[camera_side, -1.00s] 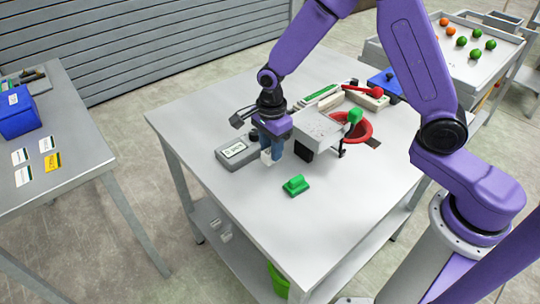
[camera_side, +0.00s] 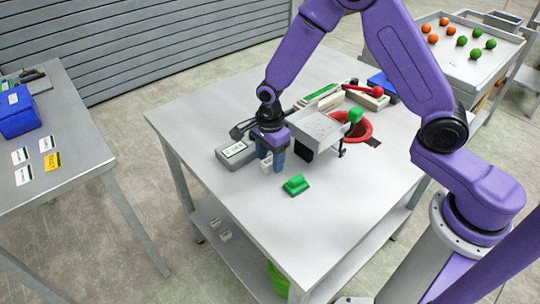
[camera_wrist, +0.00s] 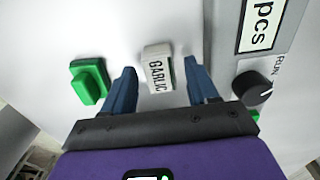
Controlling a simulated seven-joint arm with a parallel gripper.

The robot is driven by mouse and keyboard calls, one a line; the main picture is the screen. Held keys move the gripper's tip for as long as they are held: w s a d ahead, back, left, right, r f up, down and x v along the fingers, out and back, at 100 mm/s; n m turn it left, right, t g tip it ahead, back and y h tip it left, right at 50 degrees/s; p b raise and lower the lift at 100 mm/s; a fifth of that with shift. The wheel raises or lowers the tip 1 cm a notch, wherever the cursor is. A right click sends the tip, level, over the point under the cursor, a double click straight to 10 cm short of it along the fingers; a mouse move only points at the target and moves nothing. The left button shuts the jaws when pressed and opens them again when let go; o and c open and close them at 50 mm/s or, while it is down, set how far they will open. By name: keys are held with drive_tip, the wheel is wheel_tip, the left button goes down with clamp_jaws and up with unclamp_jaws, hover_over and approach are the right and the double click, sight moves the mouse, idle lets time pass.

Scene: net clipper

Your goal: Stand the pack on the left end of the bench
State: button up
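The pack is a small white block marked GARLIC (camera_wrist: 158,68). In the side view the pack (camera_side: 266,166) stands on the grey bench (camera_side: 225,205), partly hidden by my fingers. My gripper (camera_wrist: 163,78) is open, pointing down, with one blue finger on each side of the pack. The wrist view shows gaps between the pack and both fingers. In the side view my gripper (camera_side: 272,160) is low over the bench, just right of a grey counter box.
The grey counter box (camera_side: 227,160) has a "pcs" display and a black knob (camera_wrist: 252,88). A green block (camera_side: 296,185) lies in front. A metal tray-like machine (camera_side: 318,126) and red ring (camera_side: 362,128) stand to the right.

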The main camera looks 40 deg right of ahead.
sight(270, 160)
drive_tip(key=shift+r, duration=0.1)
wheel_tip(270, 160, up, 12)
idle(0.5)
drive_tip(key=shift+r, duration=0.1)
drive_tip(key=s+d+r+n, duration=0.1)
drive_tip(key=s+d+n, duration=0.1)
drive_tip(key=s+n, duration=0.7)
drive_tip(key=s+d+r+n, duration=0.1)
drive_tip(key=s+d+n, duration=0.2)
drive_tip(key=s+n, duration=0.6)
drive_tip(key=s+d+r+n, duration=0.2)
drive_tip(key=s+d+n, duration=0.1)
drive_tip(key=s+n, duration=0.7)
drive_tip(key=n, duration=0.2)
drive_tip(key=shift+d+n, duration=0.2)
drive_tip(key=shift+n, duration=0.1)
